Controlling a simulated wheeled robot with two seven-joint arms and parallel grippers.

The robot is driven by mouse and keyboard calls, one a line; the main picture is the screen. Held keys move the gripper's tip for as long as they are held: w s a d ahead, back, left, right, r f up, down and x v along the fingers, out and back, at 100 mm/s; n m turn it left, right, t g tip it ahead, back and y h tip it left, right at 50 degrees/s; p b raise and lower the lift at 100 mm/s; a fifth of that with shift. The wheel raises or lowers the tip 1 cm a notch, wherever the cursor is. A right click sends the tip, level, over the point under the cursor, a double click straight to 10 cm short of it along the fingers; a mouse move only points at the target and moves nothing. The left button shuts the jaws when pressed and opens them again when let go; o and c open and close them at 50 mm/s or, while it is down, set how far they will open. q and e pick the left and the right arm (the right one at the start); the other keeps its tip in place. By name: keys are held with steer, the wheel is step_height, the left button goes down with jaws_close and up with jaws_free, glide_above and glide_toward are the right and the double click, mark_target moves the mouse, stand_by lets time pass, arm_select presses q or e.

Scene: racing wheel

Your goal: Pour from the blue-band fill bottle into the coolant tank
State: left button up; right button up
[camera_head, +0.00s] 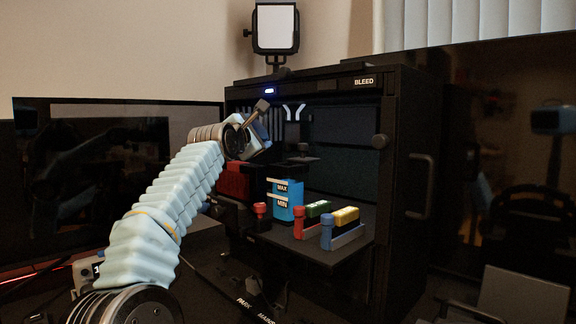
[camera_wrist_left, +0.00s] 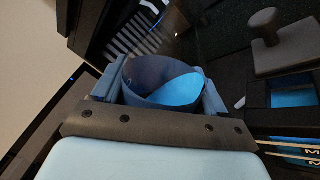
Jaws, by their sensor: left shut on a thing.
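My left gripper (camera_wrist_left: 160,92) is shut on the blue-band fill bottle, seen in the left wrist view as a round blue container (camera_wrist_left: 140,82) with lighter blue inside. In the head view my left gripper (camera_head: 262,140) is at the cabinet opening, above and left of the coolant tank; the bottle is mostly hidden there. The coolant tank (camera_head: 284,204) is blue with MAX and MIN marks. In the left wrist view its dark square top (camera_wrist_left: 296,92) shows blue inside, right of the bottle and apart from it. I cannot tell the bottle's exact tilt.
A dark knobbed piece (camera_head: 303,153) is above the tank; it shows in the left wrist view (camera_wrist_left: 268,38). Red, green and yellow-topped blocks (camera_head: 345,216) stand on the shelf right of the tank. The cabinet's right wall (camera_head: 398,190) and dark screens (camera_head: 115,190) bound the space.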

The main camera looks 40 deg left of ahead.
arm_select(q)
steer(key=shift+s+a+f+m, duration=0.15)
steer(key=shift+a+f+m, duration=0.1)
steer(key=shift+f+m, duration=0.55)
stand_by(1.5)
steer(key=shift+a+m, duration=0.1)
steer(key=shift+m, duration=0.4)
stand_by(0.8)
steer(key=shift+a+m+b, duration=0.1)
steer(key=shift+m+b, duration=0.35)
steer(key=shift+m, duration=0.05)
stand_by(0.7)
steer(key=shift+s+m+t+b, duration=0.1)
steer(key=shift+m+t+b, duration=0.2)
steer(key=shift+m, duration=0.8)
stand_by(2.1)
